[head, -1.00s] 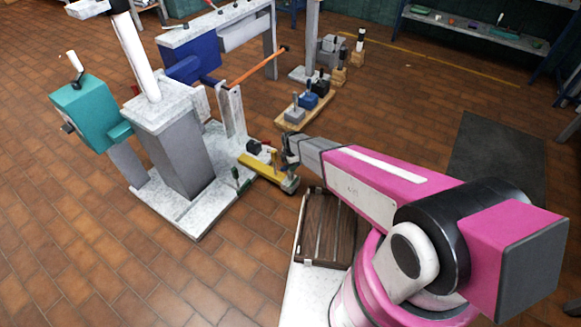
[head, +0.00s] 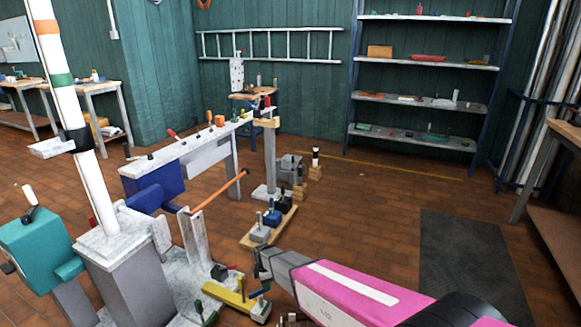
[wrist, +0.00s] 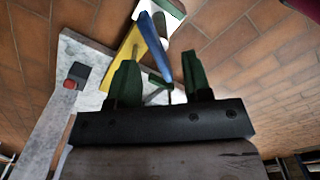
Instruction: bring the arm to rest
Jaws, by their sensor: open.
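My pink arm (head: 355,295) reaches in from the lower right of the head view. My gripper (head: 261,264) is at its end, above the floor and close to a yellow bar (head: 236,299) on the white base plate. In the wrist view my gripper (wrist: 160,72) shows two dark green fingers spread apart, with nothing held between them. Beyond the fingers are the yellow bar (wrist: 122,55) and a blue handle (wrist: 155,48). Whether a finger touches either one cannot be told.
A grey pedestal with a white mast (head: 75,120) and a teal box (head: 38,245) stand at left. A wooden board with several weight-like blocks (head: 268,225) lies just behind my gripper. An orange rod (head: 220,190) sticks out nearby. The floor around the dark mat (head: 465,262) is clear.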

